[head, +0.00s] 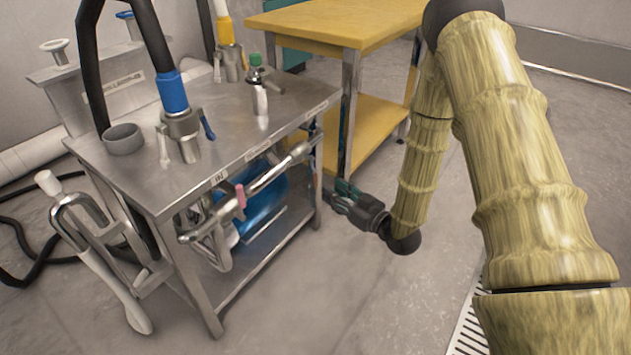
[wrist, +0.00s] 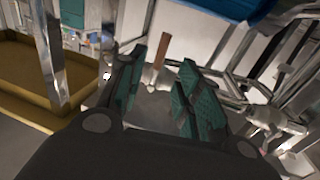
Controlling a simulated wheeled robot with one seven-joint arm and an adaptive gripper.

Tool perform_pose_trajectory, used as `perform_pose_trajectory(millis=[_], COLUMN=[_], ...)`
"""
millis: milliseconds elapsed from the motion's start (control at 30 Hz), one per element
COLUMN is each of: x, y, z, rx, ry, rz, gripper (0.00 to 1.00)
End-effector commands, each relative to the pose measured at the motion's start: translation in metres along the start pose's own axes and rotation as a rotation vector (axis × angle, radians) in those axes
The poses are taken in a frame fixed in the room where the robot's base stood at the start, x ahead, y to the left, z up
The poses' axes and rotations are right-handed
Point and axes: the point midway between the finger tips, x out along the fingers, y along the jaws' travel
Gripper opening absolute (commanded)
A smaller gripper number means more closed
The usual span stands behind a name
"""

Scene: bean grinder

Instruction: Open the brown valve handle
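The brown valve handle (wrist: 163,48) shows in the wrist view as a short upright bar above a pale metal valve body (wrist: 158,77). It appears between the two teal-padded fingers of my gripper (wrist: 162,62), which stand apart with a clear gap. The handle seems to lie beyond the fingertips; I cannot tell the exact distance, and I see no contact. In the head view my gripper (head: 342,192) is low beside the right end of the metal cart (head: 225,175). I cannot make out the brown handle there; the cart's leg and end hide that area.
The cart carries pipes and a pink-handled valve (head: 240,196) along its front, with a blue tank (head: 265,205) below. A yellow table (head: 335,22) stands behind. Cart legs and pipes crowd the gripper's surroundings. Open floor (head: 370,310) lies in front.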

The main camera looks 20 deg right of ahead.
Motion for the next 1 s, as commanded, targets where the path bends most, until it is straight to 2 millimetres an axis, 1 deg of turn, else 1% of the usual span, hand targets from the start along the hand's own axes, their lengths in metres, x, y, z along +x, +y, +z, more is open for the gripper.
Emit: perform_pose_trajectory(millis=[33,300,500,700,967,1000], x=[0.009,0.053,0.074,0.084,0.084,0.084], y=[0.0,-0.001,-0.001,-0.001,0.0,0.0], z=[0.003,0.003,0.003,0.001,0.001,0.001], rx=[-0.002,-0.001,0.0,0.001,0.001,0.001], ry=[0.002,0.001,-0.002,-0.001,-0.002,-0.002], rz=[-0.001,-0.002,0.0,0.0,0.001,0.001], gripper=[0.34,0.34,0.34,0.34,0.34,0.27])
